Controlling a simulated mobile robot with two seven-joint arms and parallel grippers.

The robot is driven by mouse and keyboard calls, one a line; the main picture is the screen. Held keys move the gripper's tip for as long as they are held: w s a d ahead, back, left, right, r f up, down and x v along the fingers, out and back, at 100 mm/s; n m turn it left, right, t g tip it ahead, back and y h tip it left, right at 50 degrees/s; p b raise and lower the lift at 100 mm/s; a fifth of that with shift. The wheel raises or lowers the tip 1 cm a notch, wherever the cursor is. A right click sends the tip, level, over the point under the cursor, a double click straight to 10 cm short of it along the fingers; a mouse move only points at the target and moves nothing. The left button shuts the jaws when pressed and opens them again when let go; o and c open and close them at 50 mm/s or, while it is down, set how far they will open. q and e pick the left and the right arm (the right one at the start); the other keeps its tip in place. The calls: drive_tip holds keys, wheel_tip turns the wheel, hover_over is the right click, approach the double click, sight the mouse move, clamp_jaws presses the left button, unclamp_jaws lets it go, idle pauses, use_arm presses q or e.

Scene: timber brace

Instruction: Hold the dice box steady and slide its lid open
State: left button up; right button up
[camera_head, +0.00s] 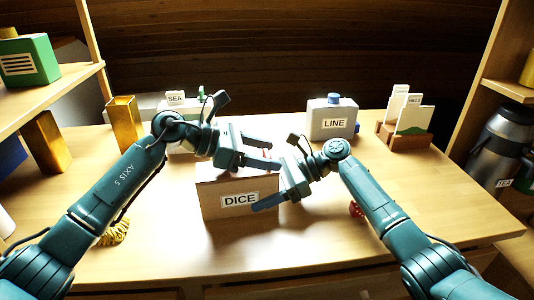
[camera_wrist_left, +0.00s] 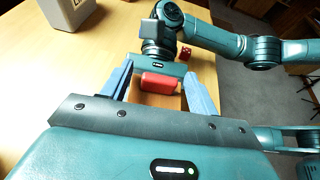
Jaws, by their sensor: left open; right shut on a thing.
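The dice box (camera_head: 215,200) is a light wooden box with a DICE label, standing upright on the table. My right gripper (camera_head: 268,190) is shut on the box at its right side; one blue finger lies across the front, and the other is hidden. My left gripper (camera_head: 270,151) is open above the box. In the left wrist view, a red block-like handle (camera_wrist_left: 160,82) on the lid lies between its two blue fingers, with a gap to either side. Most of the lid is hidden by my left gripper, so I cannot tell its position.
A red die (camera_head: 355,208) lies right of the box, partly behind my right arm. A yellow coil (camera_head: 114,234) lies at left. A grey LINE container (camera_head: 333,120), a card holder (camera_head: 403,135) and a SEA-labelled item (camera_head: 176,98) stand at the back.

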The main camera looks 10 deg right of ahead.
use_arm(q)
drive_tip(key=shift+d+f, duration=0.15)
drive_tip(key=shift+d, duration=0.25)
drive_tip(key=shift+a, duration=0.1)
clamp_jaws()
idle(0.3)
